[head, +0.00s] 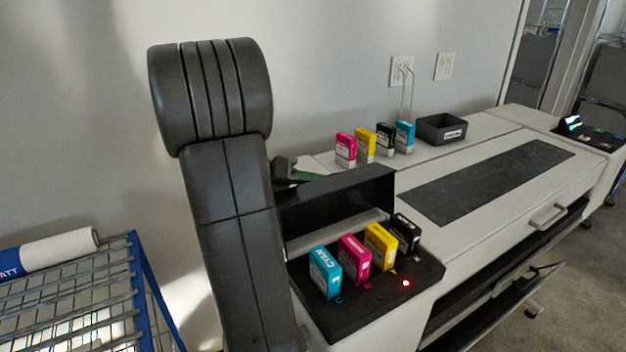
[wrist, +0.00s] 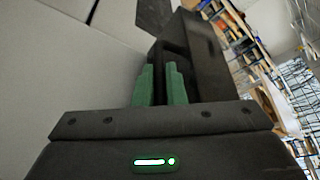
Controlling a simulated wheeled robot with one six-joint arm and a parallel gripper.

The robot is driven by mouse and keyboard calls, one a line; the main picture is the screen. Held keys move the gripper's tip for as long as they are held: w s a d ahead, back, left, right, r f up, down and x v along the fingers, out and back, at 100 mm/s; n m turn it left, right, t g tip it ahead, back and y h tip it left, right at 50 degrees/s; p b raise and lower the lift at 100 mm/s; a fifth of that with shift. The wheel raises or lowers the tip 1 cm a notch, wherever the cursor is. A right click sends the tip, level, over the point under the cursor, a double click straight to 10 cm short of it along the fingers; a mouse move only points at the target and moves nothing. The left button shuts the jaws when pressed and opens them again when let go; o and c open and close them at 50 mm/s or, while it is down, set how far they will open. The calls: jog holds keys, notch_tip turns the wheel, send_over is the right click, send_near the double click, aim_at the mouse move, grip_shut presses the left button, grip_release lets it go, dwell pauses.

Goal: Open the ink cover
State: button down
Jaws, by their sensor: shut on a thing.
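The black ink cover (head: 345,198) of the large printer stands raised at the back of the ink bay, with the bay (head: 425,275) exposed in front of it. Cyan (head: 325,272), magenta (head: 355,258), yellow (head: 380,247) and black (head: 405,235) cartridges stand in the bay. My gripper (head: 300,175) is at the cover's upper left edge, mostly hidden behind my dark arm. In the wrist view, my green fingers (wrist: 160,85) are close together at the dark cover (wrist: 205,60), shut on its edge. The exact contact is hard to see.
A wall with outlets (head: 402,70) is close behind. A blue-framed wire rack (head: 75,290) with a white roll (head: 60,248) stands at left.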

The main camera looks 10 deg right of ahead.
jog(key=shift+s+d+r+m+t+y+p, duration=0.15)
jog(key=shift+s+d+r+m+y+p, duration=0.1)
jog(key=shift+s+r+m+p, duration=0.3)
jog(key=shift+s+d+r+m+t+y+p, duration=0.2)
jog(key=shift+s+r+m+p, duration=0.15)
jog(key=shift+s+r, duration=0.25)
jog(key=shift+w, duration=0.1)
jog(key=c, duration=1.8)
grip_release()
jog(key=shift+o, duration=0.2)
jog(key=shift+a, duration=0.1)
jog(key=b+v, duration=0.1)
jog(key=v, duration=1.2)
jog(key=shift+a, duration=0.35)
jog(key=shift+r, duration=0.1)
